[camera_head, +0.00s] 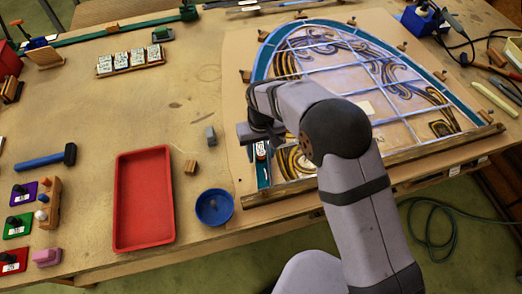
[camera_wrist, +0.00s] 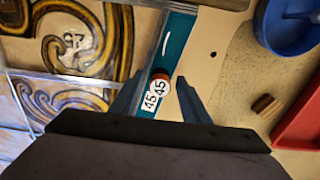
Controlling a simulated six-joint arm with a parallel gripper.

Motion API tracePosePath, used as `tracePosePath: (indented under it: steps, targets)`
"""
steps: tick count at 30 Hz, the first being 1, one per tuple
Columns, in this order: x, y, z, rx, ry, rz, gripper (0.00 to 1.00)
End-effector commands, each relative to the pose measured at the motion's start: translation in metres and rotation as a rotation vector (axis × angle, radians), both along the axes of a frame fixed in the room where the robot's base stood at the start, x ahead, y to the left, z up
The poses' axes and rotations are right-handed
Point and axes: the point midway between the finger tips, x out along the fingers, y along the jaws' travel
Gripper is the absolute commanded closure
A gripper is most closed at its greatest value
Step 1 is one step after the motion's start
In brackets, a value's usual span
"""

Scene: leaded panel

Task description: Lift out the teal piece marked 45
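The teal piece marked 45 (camera_wrist: 174,45) is a narrow strip along the panel's border. In the wrist view it carries two white 45 labels, one of them on a small orange-brown knob (camera_wrist: 160,77). In the head view the teal piece (camera_head: 263,174) lies at the panel's lower left corner. My gripper (camera_wrist: 161,82) is open, with one finger on each side of the strip near the knob. Whether the fingers touch the knob cannot be told. In the head view my gripper (camera_head: 260,140) is over the panel's left edge, and my arm hides part of the panel.
The leaded panel (camera_head: 330,62) has swirled pieces, with a wooden bar (camera_head: 420,150) along its near edge. A blue bowl (camera_head: 214,207), a red tray (camera_head: 144,200) and a small wooden block (camera_head: 190,167) stand to its left. The table's middle left is mostly bare.

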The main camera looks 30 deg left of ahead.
Motion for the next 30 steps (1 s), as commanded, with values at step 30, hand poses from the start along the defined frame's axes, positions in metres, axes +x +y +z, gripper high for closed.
tracePosePath:
  steps: [30]
  targets:
    - [-0.0095, 0.0098, 0.0006, 0.0, 0.0, 0.0, 0.95]
